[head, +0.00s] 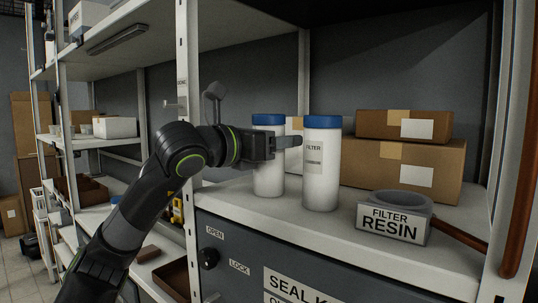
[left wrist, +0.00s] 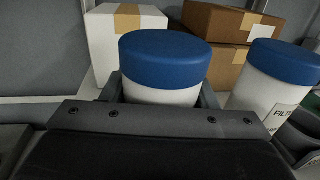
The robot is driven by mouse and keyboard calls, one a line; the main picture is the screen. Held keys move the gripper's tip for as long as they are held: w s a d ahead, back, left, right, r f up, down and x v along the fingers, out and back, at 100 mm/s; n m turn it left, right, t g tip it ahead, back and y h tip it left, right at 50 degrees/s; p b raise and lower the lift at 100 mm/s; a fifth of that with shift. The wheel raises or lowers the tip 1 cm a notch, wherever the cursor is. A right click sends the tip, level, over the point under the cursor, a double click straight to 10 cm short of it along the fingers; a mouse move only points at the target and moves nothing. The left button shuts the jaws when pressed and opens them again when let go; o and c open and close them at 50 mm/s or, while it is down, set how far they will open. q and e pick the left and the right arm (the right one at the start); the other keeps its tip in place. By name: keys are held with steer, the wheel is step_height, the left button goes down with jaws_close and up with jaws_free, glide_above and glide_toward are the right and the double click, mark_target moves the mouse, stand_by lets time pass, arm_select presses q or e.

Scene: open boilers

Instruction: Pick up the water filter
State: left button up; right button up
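Two white cylinders with blue lids stand upright on the shelf. The right one (head: 322,170) carries a label reading FILTER and also shows in the left wrist view (left wrist: 268,90). The left one (head: 268,180) shows no readable label. My left gripper (head: 287,142) is at the upper body of the left cylinder, one finger in front of it. In the left wrist view, the fingers flank this cylinder (left wrist: 163,96) closely below its lid. Whether both fingers press on it I cannot tell. Its base appears to rest on the shelf. My right gripper is not in view.
A grey FILTER RESIN holder (head: 393,220) sits at the shelf's front right. Cardboard boxes (head: 402,168) stand behind the cylinders, with a white box (left wrist: 122,45) behind the left one. A shelf post (head: 187,90) rises left of the gripper. A copper pipe (head: 522,180) runs at right.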

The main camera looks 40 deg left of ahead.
arm_select(q)
steer(key=c, duration=0.5)
steer(key=shift+r, duration=0.1)
steer(key=shift+c, duration=0.2)
